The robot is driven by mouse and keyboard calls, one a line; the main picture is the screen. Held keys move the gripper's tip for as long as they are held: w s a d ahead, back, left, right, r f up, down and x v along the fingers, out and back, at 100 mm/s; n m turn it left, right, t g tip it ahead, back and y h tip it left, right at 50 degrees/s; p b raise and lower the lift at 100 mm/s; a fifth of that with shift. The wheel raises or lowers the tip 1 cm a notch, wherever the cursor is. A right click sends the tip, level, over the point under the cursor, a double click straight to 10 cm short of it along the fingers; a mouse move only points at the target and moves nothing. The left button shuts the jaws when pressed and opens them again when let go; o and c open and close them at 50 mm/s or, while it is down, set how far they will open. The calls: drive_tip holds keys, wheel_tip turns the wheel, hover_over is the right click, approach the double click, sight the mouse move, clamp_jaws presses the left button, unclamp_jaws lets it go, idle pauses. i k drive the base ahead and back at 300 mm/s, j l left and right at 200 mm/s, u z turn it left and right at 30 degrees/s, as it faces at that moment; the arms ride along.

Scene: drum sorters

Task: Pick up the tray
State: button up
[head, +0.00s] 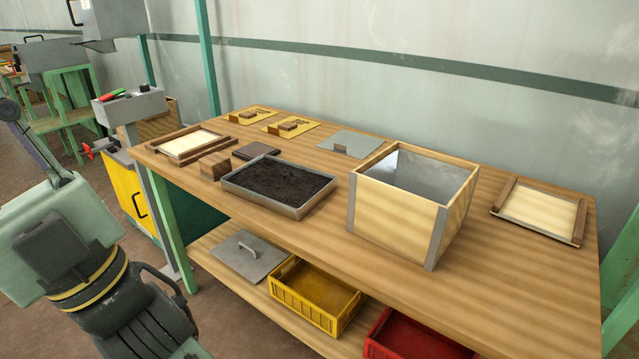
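A shallow grey metal tray (262,203) filled with dark, soil-like material sits on the wooden workbench (300,238), left of the middle and near the front edge. It lies flat, and its rim is clear on the visible sides. Part of my arm shows at the lower left, in front of the bench and apart from the tray. My gripper is outside the picture.
A large open wood-and-metal box (398,205) stands right of the tray. Wooden blocks (214,166) and a framed panel (190,144) lie left of it. Yellow (305,307) and red (385,350) crates and a handled lid (235,262) rest on the lower shelf.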

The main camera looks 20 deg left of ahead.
sight(290, 190)
drive_tip(key=j+z, duration=0.5)
drive_tip(key=j, duration=0.7)
drive_tip(key=j+z, duration=0.1)
drive_tip(key=j, duration=0.55)
drive_tip(key=j+z, duration=0.1)
drive_tip(key=j, duration=1.15)
drive_tip(key=k+j, duration=0.15)
drive_tip(key=j, duration=1.1)
drive_tip(key=k+j+z, duration=0.1)
drive_tip(key=j, duration=0.5)
drive_tip(key=i+j, duration=0.15)
drive_tip(key=j, duration=0.2)
drive_tip(key=i+j, duration=0.2)
drive_tip(key=j, duration=0.15)
